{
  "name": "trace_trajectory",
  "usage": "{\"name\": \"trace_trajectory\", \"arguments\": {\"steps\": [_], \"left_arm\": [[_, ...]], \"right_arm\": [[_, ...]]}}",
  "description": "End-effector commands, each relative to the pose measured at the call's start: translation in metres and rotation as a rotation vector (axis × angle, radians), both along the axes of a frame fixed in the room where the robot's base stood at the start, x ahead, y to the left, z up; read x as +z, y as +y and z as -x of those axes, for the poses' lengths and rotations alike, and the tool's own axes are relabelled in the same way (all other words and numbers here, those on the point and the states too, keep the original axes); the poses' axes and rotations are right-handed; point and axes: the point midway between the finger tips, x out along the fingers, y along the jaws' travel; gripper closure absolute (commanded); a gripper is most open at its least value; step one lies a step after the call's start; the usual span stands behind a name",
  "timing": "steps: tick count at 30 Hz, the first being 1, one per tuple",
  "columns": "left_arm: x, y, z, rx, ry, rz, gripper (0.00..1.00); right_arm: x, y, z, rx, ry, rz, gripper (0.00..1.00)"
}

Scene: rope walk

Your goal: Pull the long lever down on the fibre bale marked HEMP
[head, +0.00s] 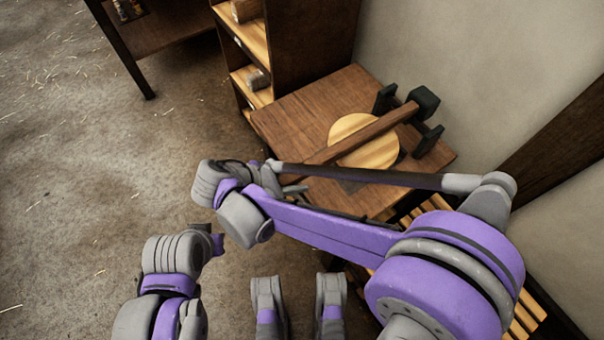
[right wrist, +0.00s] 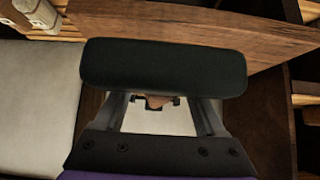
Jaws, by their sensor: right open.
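A long wooden bar (head: 365,138), which looks like the lever, slants from a dark green block (head: 423,101) at the back right down towards the left. It passes over a pale round wooden disc (head: 352,128) on a brown wooden top (head: 290,112). My right gripper (head: 285,179) is near the bar's lower left end, partly hidden by my own arm. In the right wrist view, a dark green rounded piece (right wrist: 163,68) lies across the open fingers and hides their tips; I cannot tell if they touch it. No HEMP marking is legible.
Dark upright brackets (head: 428,140) flank the bar at the back. A shelf unit (head: 253,38) stands to the left, a dark table (head: 160,30) farther left. A pale wall (head: 470,60) closes the back. The straw-strewn floor (head: 70,170) at the left is open.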

Motion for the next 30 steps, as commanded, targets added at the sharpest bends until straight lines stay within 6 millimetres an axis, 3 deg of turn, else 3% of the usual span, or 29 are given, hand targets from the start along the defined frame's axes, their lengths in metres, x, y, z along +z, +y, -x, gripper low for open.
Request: {"name": "trace_trajectory", "arguments": {"steps": [3,9,30], "left_arm": [[0.010,0.000,0.001,0.000,-0.004,0.000,1.00],[0.016,0.000,0.001,0.000,-0.006,0.000,1.00],[0.019,0.000,0.001,0.000,-0.006,0.000,1.00]], "right_arm": [[0.020,0.016,0.009,0.004,-0.001,0.001,0.28],[0.037,0.032,0.019,0.002,-0.002,0.002,0.28],[0.042,0.035,0.021,0.001,-0.003,0.003,0.28]]}}
